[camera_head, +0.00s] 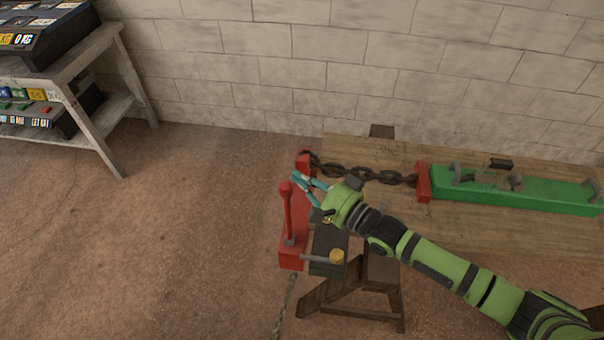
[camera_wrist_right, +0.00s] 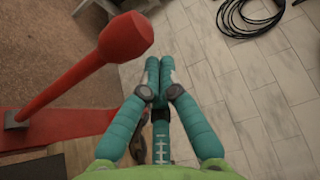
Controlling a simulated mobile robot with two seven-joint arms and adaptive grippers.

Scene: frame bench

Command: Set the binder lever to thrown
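The red binder lever (camera_head: 287,212) stands roughly upright on a red base (camera_head: 291,261) at the left end of the bench. Its thick rounded head is at the top. In the right wrist view the lever (camera_wrist_right: 75,75) fills the left side, with its head toward the top. My right gripper (camera_head: 297,177) has teal fingers and is just right of and behind the lever head. In the wrist view the fingertips (camera_wrist_right: 160,66) meet with nothing visible between them. A gap shows between the fingers and the lever. My left gripper is not in view.
A chain (camera_head: 365,175) runs from the red end to a red block on a green beam (camera_head: 530,192) along the wooden bench (camera_head: 450,228). A shelf (camera_head: 85,75) with boxes stands at far left. A coiled black cable (camera_wrist_right: 255,15) lies on the floor. Floor left of the lever is clear.

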